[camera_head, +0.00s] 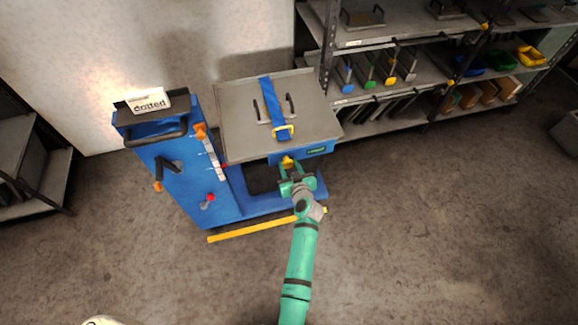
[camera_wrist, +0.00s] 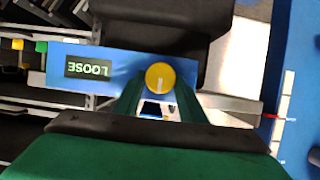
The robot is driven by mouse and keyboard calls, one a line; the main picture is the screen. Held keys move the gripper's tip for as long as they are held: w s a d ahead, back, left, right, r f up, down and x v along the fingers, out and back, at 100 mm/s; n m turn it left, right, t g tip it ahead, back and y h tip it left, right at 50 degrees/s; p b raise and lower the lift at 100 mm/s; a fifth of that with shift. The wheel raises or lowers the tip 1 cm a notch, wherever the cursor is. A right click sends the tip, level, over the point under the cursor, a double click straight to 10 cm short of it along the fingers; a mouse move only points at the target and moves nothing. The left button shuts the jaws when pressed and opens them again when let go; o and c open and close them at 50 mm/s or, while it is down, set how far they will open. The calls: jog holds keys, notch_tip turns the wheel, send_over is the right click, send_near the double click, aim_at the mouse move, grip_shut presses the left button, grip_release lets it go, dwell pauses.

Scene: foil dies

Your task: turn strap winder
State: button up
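The strap winder is a yellow round knob (camera_wrist: 160,77) on the blue front panel of the cart's table (camera_head: 318,150). It also shows in the head view (camera_head: 288,161), just beyond my gripper. Beside it a small display (camera_wrist: 88,68) reads LOOSE, upside down in the wrist view. A blue strap (camera_head: 271,97) with a yellow buckle runs over the grey tabletop (camera_head: 235,125). My green gripper (camera_wrist: 158,98) points at the knob, its fingers apart on either side of it. I cannot tell whether the fingers touch the knob.
The blue cart panel (camera_head: 182,175) with levers and a sign reading "dotted" (camera_head: 149,101) stands at the left. A yellow bar (camera_head: 252,229) lies low along the cart's front. Shelves with dies (camera_head: 390,75) stand behind at right.

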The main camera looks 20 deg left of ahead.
jog(key=shift+d, duration=0.1)
jog(key=shift+w+d+m+g+y, duration=0.15)
jog(key=shift+m+g+y, duration=0.25)
jog(key=shift+m+y, duration=0.5)
jog(key=m, duration=0.1)
jog(key=m+y, duration=0.1)
jog(key=m, duration=0.1)
jog(key=shift+w+d+f+g, duration=0.1)
jog(key=shift+d+g, duration=0.05)
jog(key=shift+g, duration=0.25)
jog(key=m+y, duration=0.2)
jog(key=m, duration=0.1)
jog(key=m+y, duration=0.1)
jog(key=m, duration=0.1)
jog(key=shift+w+d+f, duration=0.1)
jog(key=shift+d+f, duration=0.05)
jog(key=shift+f, duration=0.15)
jog(key=o, duration=1)
